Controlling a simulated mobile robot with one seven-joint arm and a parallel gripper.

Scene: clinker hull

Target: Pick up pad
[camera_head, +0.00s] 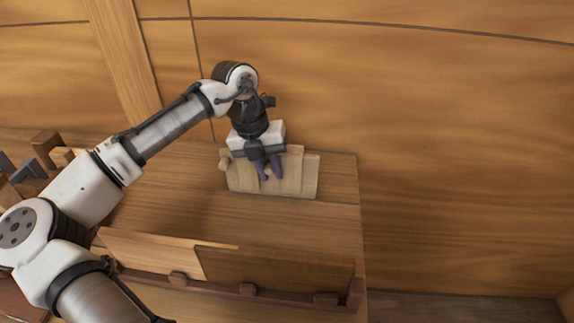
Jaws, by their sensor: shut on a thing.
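My gripper (268,170) is at the far end of the wooden bench top, pointing down with its dark purple-blue fingers over a pale wooden block-like piece. The fingers are close together, shut on a small pale thing between the tips, which I take to be the pad (267,173). It is much the same colour as the pale wood behind it, so its outline is hard to make out. I cannot tell whether it is clear of the surface beneath.
The pale wooden piece (300,178) has uneven upright parts around my gripper. A curved plank wall (430,120) rises close behind. Wooden boards (275,268) lean along a front rail. Small blocks (45,150) stand at the left. The bench middle (300,222) is clear.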

